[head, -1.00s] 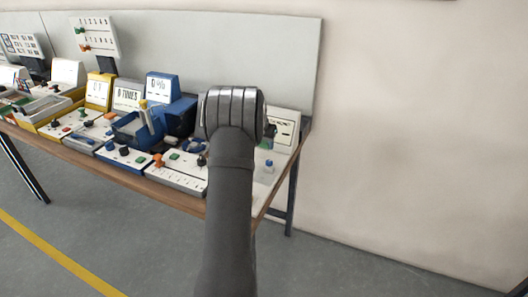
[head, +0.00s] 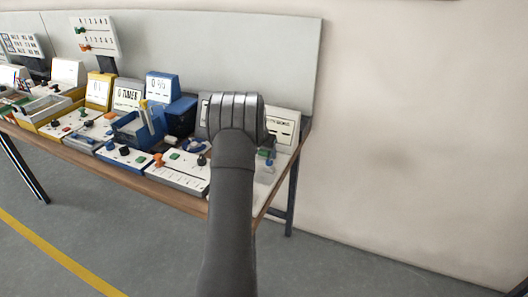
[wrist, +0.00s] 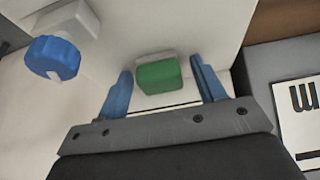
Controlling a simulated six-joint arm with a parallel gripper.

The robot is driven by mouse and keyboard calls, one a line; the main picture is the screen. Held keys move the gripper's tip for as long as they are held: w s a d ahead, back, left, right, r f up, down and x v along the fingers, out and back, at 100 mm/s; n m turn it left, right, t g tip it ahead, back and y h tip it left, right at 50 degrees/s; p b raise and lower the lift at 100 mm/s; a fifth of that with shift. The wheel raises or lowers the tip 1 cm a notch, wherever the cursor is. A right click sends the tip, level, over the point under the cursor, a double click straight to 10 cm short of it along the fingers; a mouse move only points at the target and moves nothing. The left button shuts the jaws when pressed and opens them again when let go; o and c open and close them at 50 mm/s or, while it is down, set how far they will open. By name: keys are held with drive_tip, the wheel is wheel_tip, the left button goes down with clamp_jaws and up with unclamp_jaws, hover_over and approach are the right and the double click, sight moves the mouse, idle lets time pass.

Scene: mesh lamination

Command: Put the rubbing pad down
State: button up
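In the wrist view my gripper (wrist: 160,66) has its two blue fingers spread wide. A green block with a pale grey part behind it (wrist: 157,76), which may be the rubbing pad, lies between the fingers on a white surface. A gap shows on each side of it, so neither finger touches it. In the head view my own arm hides the gripper's fingers.
A blue round knob on a white block (wrist: 54,58) is left of the fingers in the wrist view. In the head view the bench (head: 150,178) is crowded with consoles and trays left of my arm. A white display box (head: 283,125) stands right of it.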

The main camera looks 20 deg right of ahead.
drive_tip(key=shift+r, duration=0.1)
drive_tip(key=v, duration=1.2)
drive_tip(key=x, duration=1.2)
drive_tip(key=shift+r, duration=1.85)
drive_tip(key=shift+f, duration=0.15)
